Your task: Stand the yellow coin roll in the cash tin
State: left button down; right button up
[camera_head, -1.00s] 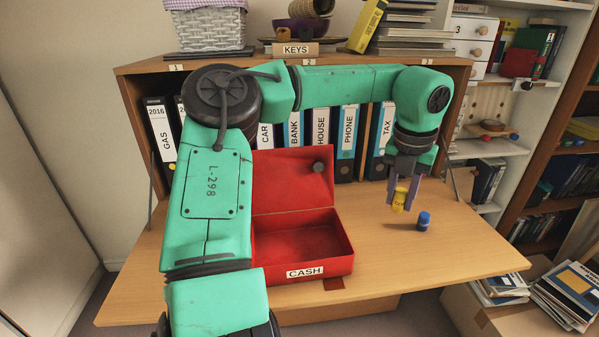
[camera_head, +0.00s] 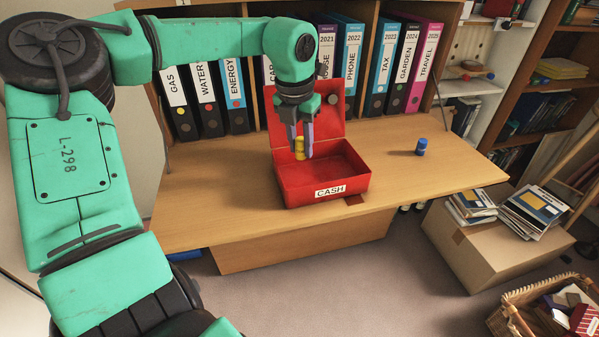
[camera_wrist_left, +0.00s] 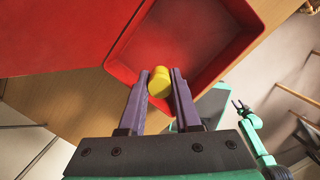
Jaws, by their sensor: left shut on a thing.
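The yellow coin roll (camera_head: 299,147) is held between the fingers of my left gripper (camera_head: 300,150), which is shut on it. It also shows in the left wrist view (camera_wrist_left: 159,82), between the purple fingertips. The red cash tin (camera_head: 330,199) stands open on the desk, its lid raised at the back. In the head view the roll appears in front of the tin's back left part; in the wrist view the tin's empty floor (camera_wrist_left: 185,40) shows beyond it. I cannot tell how high the roll is above the floor.
A blue roll (camera_head: 421,147) stands on the desk (camera_head: 440,175) right of the tin, with clear desk around it. Ring binders (camera_head: 385,65) stand in the bureau behind. A cardboard box (camera_head: 480,250) with magazines stands on the floor at right.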

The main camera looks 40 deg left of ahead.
aim_at(302, 181)
pick_arm(q)
notch_tip(302, 181, down, 7)
jog(key=shift+f, duration=0.2)
pick_arm(e)
jog(key=shift+d+f, duration=0.15)
jog(key=shift+f, duration=0.15)
pick_arm(q)
jog(key=c, duration=1)
grip_release()
jog(key=shift+f+b, duration=0.1)
jog(key=shift+b, duration=0.2)
jog(key=o, duration=0.4)
pick_arm(e)
jog(key=shift+w, duration=0.4)
jog(key=shift+r, duration=0.25)
